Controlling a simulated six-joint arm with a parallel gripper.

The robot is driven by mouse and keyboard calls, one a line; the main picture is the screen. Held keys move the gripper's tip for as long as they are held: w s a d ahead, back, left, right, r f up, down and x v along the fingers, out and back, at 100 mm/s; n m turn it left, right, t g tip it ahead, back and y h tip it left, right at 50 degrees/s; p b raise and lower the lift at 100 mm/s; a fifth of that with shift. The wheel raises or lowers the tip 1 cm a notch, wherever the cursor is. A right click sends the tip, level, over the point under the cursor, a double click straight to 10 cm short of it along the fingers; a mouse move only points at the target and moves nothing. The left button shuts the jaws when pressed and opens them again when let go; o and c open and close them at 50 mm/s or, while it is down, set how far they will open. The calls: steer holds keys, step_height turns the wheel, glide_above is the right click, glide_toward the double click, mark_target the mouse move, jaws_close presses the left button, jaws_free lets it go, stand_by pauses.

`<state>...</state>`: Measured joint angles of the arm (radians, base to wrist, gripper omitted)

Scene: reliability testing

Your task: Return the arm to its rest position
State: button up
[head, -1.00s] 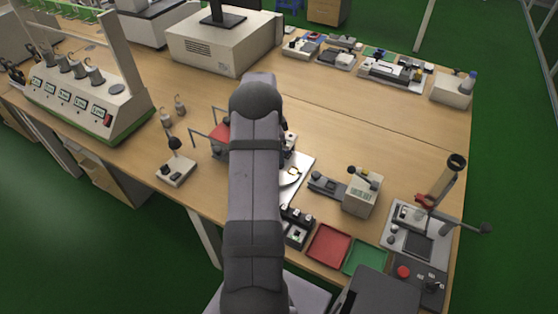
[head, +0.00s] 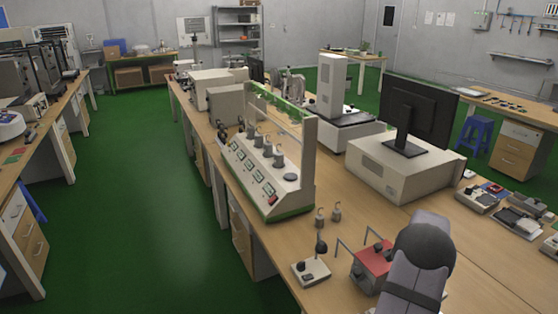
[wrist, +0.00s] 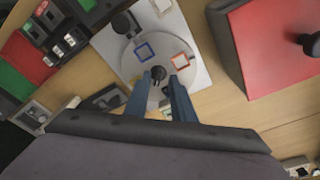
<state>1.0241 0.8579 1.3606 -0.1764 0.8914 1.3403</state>
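My arm (head: 418,270) rises from the bottom right of the head view, beside a red-topped device; its gripper end is out of that view. In the wrist view my gripper (wrist: 162,88) shows two blue-grey fingers that stand apart. They point at a round grey plate (wrist: 130,60) on a white base. A small black knob (wrist: 158,74) shows between the fingertips; I cannot tell how far below them it is. Nothing appears clamped. A blue-framed square (wrist: 144,51) and an orange-framed square (wrist: 180,61) lie on the plate.
A red box (wrist: 275,45) with a black knob is to the right of the fingers in the wrist view. Red and green trays and a black device (wrist: 62,38) are to the left. A multi-station tester (head: 265,175) and a monitor (head: 415,110) stand on the bench.

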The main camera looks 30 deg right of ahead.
steer(key=w+a+r+n, duration=0.3)
steer(key=a+n, duration=0.2)
steer(key=a, duration=0.5)
steer(key=w+a+r+n+t, duration=0.1)
steer(key=w+a+r+n, duration=0.2)
steer(key=a, duration=0.6)
steer(key=w+a+r+n, duration=0.25)
steer(key=a+n, duration=0.35)
steer(key=a, duration=0.4)
steer(key=s+a+n+y, duration=0.1)
steer(key=s+a+n, duration=0.45)
steer(key=a, duration=0.35)
steer(key=s+a+n, duration=0.5)
steer(key=a+n, duration=0.1)
steer(key=a, duration=0.2)
step_height(320, 180, down, 48)
steer(key=b, duration=4.7)
steer(key=shift+a+r, duration=0.15)
steer(key=shift+o, duration=0.6)
